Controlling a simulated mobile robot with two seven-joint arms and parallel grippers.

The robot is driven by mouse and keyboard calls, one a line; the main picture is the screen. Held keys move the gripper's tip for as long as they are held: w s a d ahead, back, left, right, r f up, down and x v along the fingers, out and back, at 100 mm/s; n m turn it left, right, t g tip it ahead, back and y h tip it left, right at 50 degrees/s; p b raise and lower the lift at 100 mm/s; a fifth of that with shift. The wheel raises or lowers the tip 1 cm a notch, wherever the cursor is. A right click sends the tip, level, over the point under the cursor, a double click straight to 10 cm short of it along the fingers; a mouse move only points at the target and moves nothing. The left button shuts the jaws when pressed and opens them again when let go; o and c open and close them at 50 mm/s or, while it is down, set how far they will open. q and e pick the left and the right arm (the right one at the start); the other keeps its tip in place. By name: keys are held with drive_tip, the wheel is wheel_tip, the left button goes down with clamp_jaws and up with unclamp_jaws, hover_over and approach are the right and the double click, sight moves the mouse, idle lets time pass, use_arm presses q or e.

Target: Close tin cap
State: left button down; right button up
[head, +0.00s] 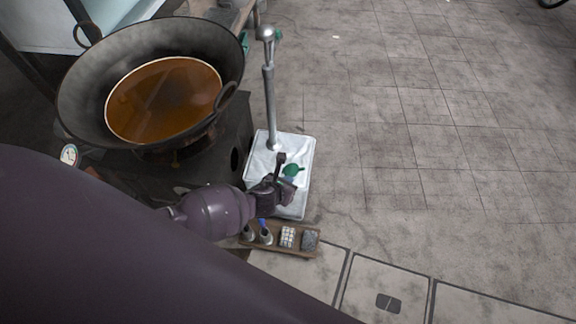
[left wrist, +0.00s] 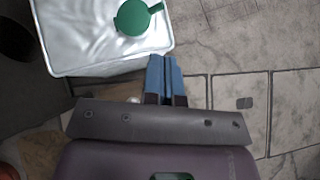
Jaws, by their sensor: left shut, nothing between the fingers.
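The tin (head: 298,148) is a silvery-white square can seen from above, right of the big pan. Its round green cap (head: 291,170) shows on the tin's top. In the left wrist view the tin (left wrist: 80,45) fills the upper left, and the green cap (left wrist: 133,17) has a tab reaching right. I cannot tell whether the cap is fully seated. My left gripper (head: 286,189) is over the tin's near part, close to the cap. Its blue fingers (left wrist: 164,66) are together and empty, below and right of the cap in the wrist view. My right gripper is not in view.
A large dark pan (head: 80,95) of brown-orange liquid stands on a stove at left. A metal post (head: 269,95) with a rounded top rises at the tin's far edge. A small wooden tray (head: 294,251) with jars and blocks is just nearer. Paved floor at right is clear.

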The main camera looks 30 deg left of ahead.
use_arm(q)
drive_tip(key=b, duration=0.4)
approach(294, 169)
drive_tip(key=w+d+f, duration=0.3)
drive_tip(key=shift+w+d, duration=0.25)
drive_tip(key=shift+w, duration=0.05)
drive_tip(key=shift+w+f, duration=0.2)
drive_tip(key=shift+w, duration=0.45)
drive_tip(key=shift+w+b, duration=0.25)
drive_tip(key=shift+b, duration=0.05)
drive_tip(key=shift+w+r, duration=0.1)
drive_tip(key=shift+w, duration=0.1)
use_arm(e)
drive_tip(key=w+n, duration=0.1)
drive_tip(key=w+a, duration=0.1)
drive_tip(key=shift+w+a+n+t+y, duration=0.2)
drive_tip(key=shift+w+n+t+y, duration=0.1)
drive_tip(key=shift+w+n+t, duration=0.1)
use_arm(q)
drive_tip(key=shift+d, duration=0.15)
